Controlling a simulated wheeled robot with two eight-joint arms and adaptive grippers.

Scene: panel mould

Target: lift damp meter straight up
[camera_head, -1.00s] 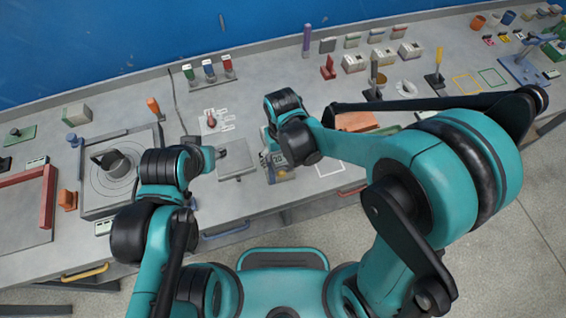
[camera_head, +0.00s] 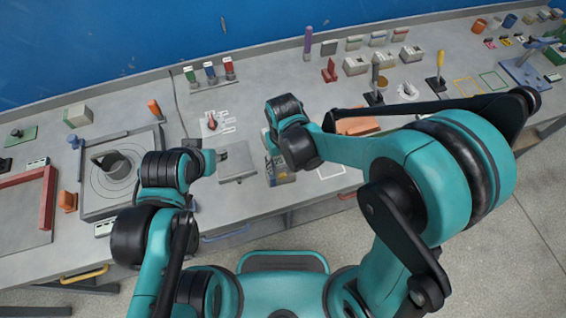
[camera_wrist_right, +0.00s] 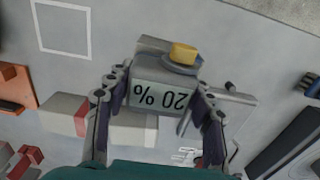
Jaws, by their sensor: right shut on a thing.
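The damp meter is a grey box with a display reading "20 %" and a yellow knob on a blue base. It fills the middle of the right wrist view (camera_wrist_right: 158,70). My right gripper (camera_wrist_right: 158,95) is shut on it, one finger on each side. In the head view the meter (camera_head: 282,178) shows only partly below my right wrist, which hides most of it and the fingers. Whether its underside is clear of the bench cannot be told. My left gripper (camera_head: 222,155) is by the grey plate; its jaws are too small to read.
A flat grey plate (camera_head: 238,163) lies left of the meter. A white outlined square (camera_wrist_right: 62,28) is bare on the bench. An orange block (camera_head: 357,122) lies right of my right wrist. Several small boxes and tools stand toward the back wall.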

